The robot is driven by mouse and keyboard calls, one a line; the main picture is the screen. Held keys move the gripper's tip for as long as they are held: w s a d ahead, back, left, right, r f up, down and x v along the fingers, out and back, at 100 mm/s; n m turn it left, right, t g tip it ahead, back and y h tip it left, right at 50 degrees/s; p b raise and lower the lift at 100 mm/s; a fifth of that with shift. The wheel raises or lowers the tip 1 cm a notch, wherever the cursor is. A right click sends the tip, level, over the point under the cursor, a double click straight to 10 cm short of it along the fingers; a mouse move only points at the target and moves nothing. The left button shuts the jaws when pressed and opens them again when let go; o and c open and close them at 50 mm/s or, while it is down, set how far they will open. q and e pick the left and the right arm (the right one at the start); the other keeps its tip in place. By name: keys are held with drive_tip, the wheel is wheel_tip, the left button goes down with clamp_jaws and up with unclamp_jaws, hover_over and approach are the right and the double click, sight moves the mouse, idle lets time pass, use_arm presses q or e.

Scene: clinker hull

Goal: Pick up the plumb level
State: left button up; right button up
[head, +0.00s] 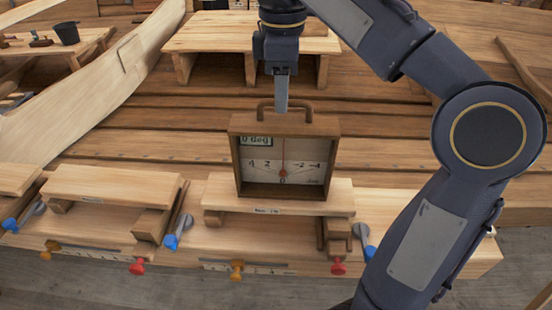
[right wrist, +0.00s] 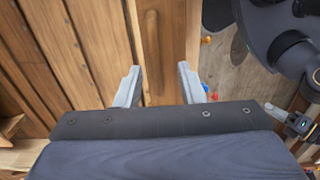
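The plumb level (head: 235,165) is a wooden box with a white dial face, marked "0 deg" at its upper left, and an arched wooden handle (head: 307,108) on top. It stands upright on a raised pale board in the middle of the head view. My right gripper (head: 281,95) points straight down over it, its near finger in front of the handle. In the right wrist view, my right gripper (right wrist: 159,72) is open, with the handle (right wrist: 151,35) and the box's wooden top between its fingertips, nearer the left finger. I see no grip on it. My left gripper is not in view.
A pale stand (head: 112,187) is left of the level. Blue, orange and red knobs line the bench's front edge. Behind are a low pale bench (head: 215,38), a curved plank (head: 60,110) and a dark bucket (head: 67,32). My right arm covers the right side.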

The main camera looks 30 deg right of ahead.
sight(288, 121)
drive_tip(key=f, duration=0.3)
drive_tip(key=d+f, duration=0.1)
drive_tip(key=f, duration=0.3)
drive_tip(key=shift+s+d, duration=0.2)
drive_tip(key=shift+a+f, duration=0.1)
drive_tip(key=shift+f, duration=0.2)
drive_tip(key=shift+c, duration=0.2)
clamp_jaws()
idle(0.7)
